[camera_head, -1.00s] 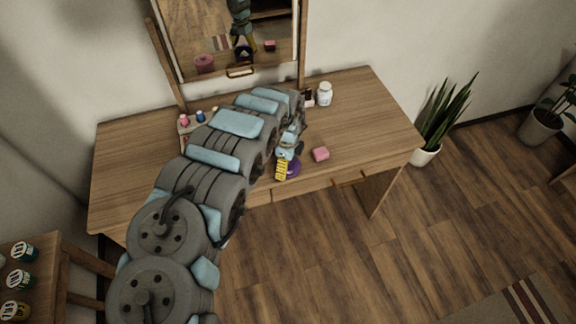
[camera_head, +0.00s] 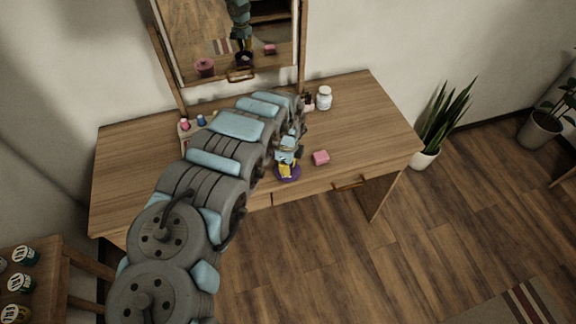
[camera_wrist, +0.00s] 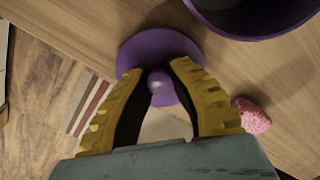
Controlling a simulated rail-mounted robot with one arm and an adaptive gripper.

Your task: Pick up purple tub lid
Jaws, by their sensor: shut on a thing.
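The purple tub lid (camera_wrist: 158,48) is a round disc with a small pale knob (camera_wrist: 159,84) in the wrist view. My gripper (camera_wrist: 158,72) has its yellow fingers closed on either side of the knob. In the head view the lid (camera_head: 288,174) shows under my gripper (camera_head: 286,166) at the table's front edge. I cannot tell how high it is above the tabletop. An open purple tub (camera_wrist: 252,30) with a dark inside stands on the table at the wrist view's upper right, beside the lid. My arm seems to hide the tub in the head view.
A pink sponge-like block (camera_head: 321,158) lies just right of my gripper on the wooden table (camera_head: 375,125). A white jar (camera_head: 324,98) and small bottles stand at the back near the mirror (camera_head: 225,40). The table's right side is mostly clear.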

